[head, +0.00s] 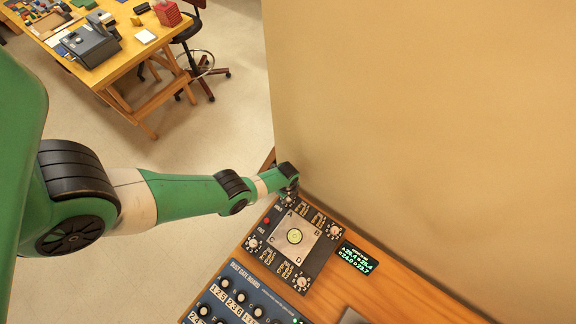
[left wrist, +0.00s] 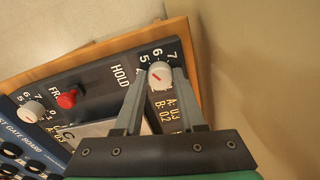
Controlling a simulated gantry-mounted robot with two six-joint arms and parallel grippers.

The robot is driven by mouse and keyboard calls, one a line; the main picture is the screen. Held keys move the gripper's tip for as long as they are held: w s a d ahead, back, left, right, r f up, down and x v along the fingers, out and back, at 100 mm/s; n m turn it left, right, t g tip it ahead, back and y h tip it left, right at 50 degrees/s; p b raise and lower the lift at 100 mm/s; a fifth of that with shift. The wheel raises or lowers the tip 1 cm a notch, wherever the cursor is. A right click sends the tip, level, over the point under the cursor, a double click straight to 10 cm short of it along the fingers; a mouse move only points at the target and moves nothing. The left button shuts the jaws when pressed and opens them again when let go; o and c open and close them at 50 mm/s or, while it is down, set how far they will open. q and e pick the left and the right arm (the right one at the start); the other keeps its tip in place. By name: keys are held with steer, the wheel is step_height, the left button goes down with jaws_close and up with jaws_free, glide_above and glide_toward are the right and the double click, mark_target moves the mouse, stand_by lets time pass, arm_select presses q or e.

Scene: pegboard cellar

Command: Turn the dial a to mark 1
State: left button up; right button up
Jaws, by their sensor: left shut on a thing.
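A white dial (left wrist: 160,76) with a red pointer line sits on a dark panel in the left wrist view. In the head view my left gripper (head: 290,188) is at the panel's top corner, by the letter A, and covers the dial there. I cannot tell exactly which number the pointer faces. My right gripper is not in view.
A wall (head: 420,130) rises close behind.

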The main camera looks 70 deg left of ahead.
arm_select(q)
jaws_close()
